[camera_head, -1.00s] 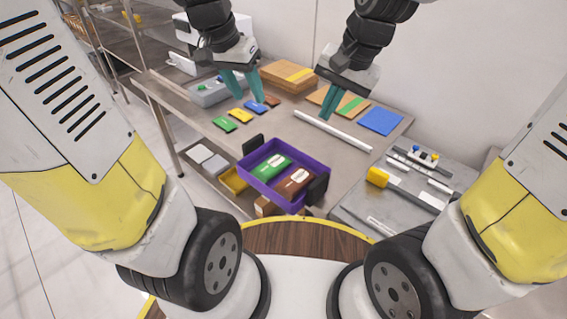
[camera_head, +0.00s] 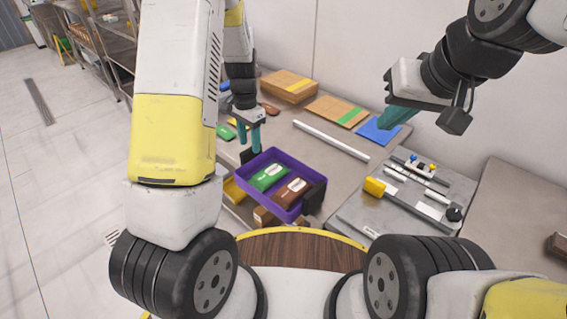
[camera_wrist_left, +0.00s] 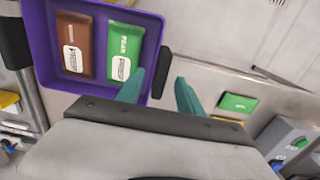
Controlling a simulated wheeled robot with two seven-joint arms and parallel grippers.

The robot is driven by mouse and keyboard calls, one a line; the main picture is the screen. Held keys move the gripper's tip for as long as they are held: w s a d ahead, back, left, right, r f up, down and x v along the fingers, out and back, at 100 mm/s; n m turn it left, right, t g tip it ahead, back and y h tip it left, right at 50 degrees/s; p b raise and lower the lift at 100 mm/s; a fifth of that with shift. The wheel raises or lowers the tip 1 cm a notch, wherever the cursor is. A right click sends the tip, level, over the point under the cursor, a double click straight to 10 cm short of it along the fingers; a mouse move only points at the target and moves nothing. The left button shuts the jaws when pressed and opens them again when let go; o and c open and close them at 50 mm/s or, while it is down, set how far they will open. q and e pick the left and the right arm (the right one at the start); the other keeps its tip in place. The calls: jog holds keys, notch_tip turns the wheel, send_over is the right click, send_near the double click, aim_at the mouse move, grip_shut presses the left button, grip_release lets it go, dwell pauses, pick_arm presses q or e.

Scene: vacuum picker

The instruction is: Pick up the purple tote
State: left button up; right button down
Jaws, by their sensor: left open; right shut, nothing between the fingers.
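The purple tote (camera_head: 262,157) stands near the table's front edge in the head view, with a green packet (camera_head: 268,176) and a brown packet (camera_head: 292,192) inside. It has a black handle on its left end and one on its right end (camera_head: 313,197). My left gripper (camera_head: 250,137) is open and empty above the left end of the tote, near that handle. In the left wrist view the tote (camera_wrist_left: 152,22) fills the upper left, and the left handle (camera_wrist_left: 161,72) shows between the teal fingers. My right gripper (camera_head: 392,120) is shut and empty, above the blue sheet, away from the tote.
Cardboard boxes (camera_head: 289,86), a white bar (camera_head: 331,140) and a blue sheet (camera_head: 377,131) lie on the table behind the tote. A grey surface with tools and a yellow-headed item (camera_head: 376,187) is at the right. Small coloured packets lie left of the tote.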

aim_at(251, 149)
pick_arm(q)
jog(key=shift+w+f, duration=0.15)
jog(key=shift+f, duration=0.85)
jog(key=shift+w+f, duration=0.1)
jog(key=shift+f, duration=0.85)
grip_shut()
jog(key=shift+r, duration=0.1)
